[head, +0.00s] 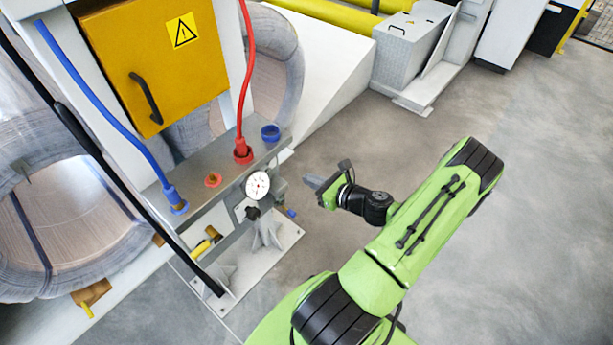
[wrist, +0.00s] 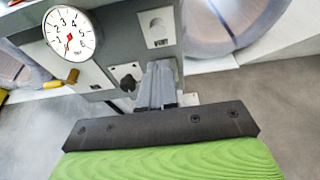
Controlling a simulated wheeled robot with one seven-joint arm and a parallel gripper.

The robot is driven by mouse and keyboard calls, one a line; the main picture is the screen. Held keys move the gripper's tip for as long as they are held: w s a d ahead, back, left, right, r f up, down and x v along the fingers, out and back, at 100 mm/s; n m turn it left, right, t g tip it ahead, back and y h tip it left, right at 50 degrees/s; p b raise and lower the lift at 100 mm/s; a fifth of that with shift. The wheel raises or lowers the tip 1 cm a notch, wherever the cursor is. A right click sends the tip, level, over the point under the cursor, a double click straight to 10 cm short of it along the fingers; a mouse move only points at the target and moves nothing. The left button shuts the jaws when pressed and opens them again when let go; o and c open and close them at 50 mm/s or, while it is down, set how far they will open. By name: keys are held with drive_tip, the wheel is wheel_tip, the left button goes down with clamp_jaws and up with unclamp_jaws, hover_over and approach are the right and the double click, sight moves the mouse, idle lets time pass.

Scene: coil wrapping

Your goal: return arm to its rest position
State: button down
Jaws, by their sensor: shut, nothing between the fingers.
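My green arm reaches in from the bottom of the head view, over the open floor. My gripper (head: 312,183) points left toward the grey connector panel and is a short way to the right of it. In the wrist view my gripper (wrist: 160,68) shows its grey fingers together, with nothing between them. The fingertips overlap the panel's lower edge in that view, and I see no clear contact.
The grey panel (head: 222,180) carries a pressure gauge (head: 257,186), a blue plug (head: 175,199) and a red plug (head: 242,150) with hoses. A yellow cabinet (head: 158,60) hangs above. Wrapped coils (head: 75,225) stand at left. Grey floor (head: 530,200) is clear at right.

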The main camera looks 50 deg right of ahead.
idle(0.4)
drive_tip(key=w+a+r+n+g+y+p, duration=0.1)
drive_tip(key=a+r+n+g+y+p, duration=0.1)
drive_tip(key=a+r+n+g, duration=0.5)
drive_tip(key=w+a+r+n+g+y+p, duration=0.2)
drive_tip(key=a+r+n, duration=0.6)
drive_tip(key=n, duration=0.5)
drive_tip(key=s+a+r+n+h+p, duration=0.2)
drive_tip(key=s+a+r+n, duration=0.3)
drive_tip(key=s+r+n, duration=0.2)
drive_tip(key=s+a+r+n+h+p, duration=0.2)
drive_tip(key=s+a+r+n, duration=0.4)
drive_tip(key=r, duration=0.6)
drive_tip(key=s+n+p, duration=0.1)
drive_tip(key=s+n, duration=0.1)
drive_tip(key=shift+a+n+h, duration=0.3)
drive_tip(key=shift+r, duration=0.1)
